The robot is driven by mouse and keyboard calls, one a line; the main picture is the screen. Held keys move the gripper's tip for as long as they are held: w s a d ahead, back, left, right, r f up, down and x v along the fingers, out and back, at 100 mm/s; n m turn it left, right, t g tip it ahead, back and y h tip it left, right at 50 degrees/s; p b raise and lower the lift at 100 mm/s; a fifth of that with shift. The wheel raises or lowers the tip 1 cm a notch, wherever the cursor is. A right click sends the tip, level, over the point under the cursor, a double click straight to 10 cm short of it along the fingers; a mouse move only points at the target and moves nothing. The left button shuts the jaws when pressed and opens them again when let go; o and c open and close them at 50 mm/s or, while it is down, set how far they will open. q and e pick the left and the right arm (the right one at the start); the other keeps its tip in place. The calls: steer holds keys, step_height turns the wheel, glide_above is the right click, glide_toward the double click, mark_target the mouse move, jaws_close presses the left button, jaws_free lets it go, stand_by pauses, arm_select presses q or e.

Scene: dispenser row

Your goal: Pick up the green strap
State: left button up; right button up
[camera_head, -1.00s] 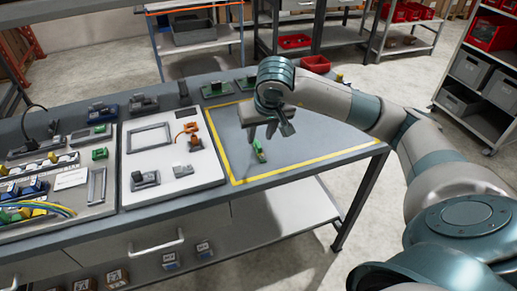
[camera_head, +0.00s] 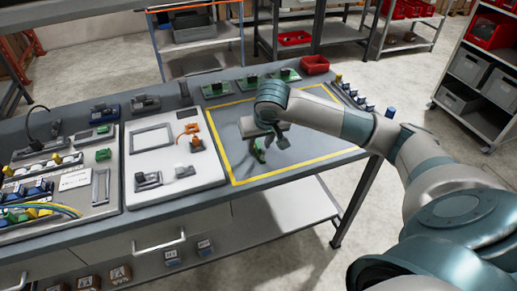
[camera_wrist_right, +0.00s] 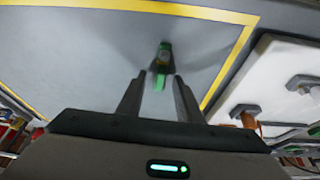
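The green strap (camera_head: 259,151) lies on the grey mat area inside the yellow tape outline, near the right part of the workbench. In the wrist view the green strap (camera_wrist_right: 163,61) points away from me, with its near end between the two fingertips. My right gripper (camera_wrist_right: 159,79) is open, one finger on each side of that near end, with a visible gap to both. In the head view my right gripper (camera_head: 269,146) is low over the strap and partly hides it. My left gripper is not in view.
A white board (camera_head: 205,174) with a frame and an orange clamp-like part (camera_head: 188,131) lies left of the taped area. Green-based parts (camera_head: 216,88) stand along the back edge, with a red bin (camera_head: 315,64). Small parts line the bench's right edge.

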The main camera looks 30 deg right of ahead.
mark_target(260, 147)
jaws_close()
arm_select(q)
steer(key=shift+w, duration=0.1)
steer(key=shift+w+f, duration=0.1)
arm_select(e)
steer(key=shift+r, duration=0.2)
